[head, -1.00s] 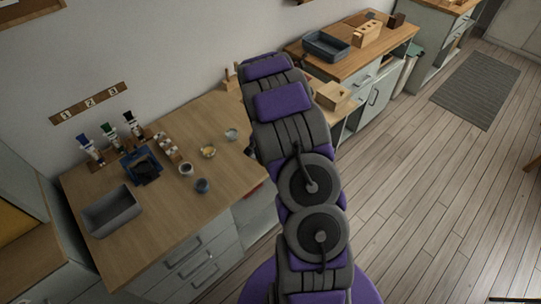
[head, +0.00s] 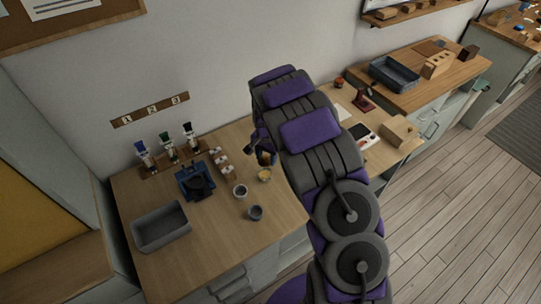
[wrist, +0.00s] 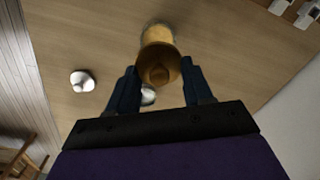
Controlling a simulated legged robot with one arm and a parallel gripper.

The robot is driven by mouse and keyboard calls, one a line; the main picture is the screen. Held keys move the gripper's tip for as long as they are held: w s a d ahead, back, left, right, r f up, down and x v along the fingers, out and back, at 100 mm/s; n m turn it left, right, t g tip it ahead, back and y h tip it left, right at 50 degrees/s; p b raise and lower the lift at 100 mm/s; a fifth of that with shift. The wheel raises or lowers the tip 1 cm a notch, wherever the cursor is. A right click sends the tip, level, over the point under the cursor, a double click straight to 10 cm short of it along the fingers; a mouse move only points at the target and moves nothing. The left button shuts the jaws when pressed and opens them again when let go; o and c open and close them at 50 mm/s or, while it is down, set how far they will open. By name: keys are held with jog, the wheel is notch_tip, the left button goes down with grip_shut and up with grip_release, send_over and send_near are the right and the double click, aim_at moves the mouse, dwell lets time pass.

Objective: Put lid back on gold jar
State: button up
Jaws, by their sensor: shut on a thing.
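My gripper (wrist: 160,82) is shut on a brown-gold round lid (wrist: 158,58) with a knob, which sits between its two dark fingers in the wrist view. In the head view the lid (head: 265,158) shows as a small brownish shape at my gripper (head: 262,152), partly hidden by the arm. The gold jar (head: 264,175) stands upright on the bench just in front of it, with yellow showing at its top. In the wrist view the jar (wrist: 157,33) is blurred and partly covered by the lid. Whether lid and jar touch, I cannot tell.
The bench front is clear.

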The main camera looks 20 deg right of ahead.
notch_tip(320, 180, down, 2)
jog(key=shift+f+b, duration=0.1)
jog(key=shift+b, duration=0.25)
jog(key=shift+a+f, duration=0.15)
jog(key=shift+f, duration=0.6)
jog(key=shift+a+f, duration=0.1)
jog(key=shift+f, duration=0.6)
jog(key=shift+d+f, duration=0.2)
jog(key=shift+f, duration=0.2)
jog(key=shift+s+r, duration=0.1)
jog(key=shift+f, duration=0.2)
dwell(1.1)
jog(key=o, duration=1.4)
jog(key=shift+o, duration=0.2)
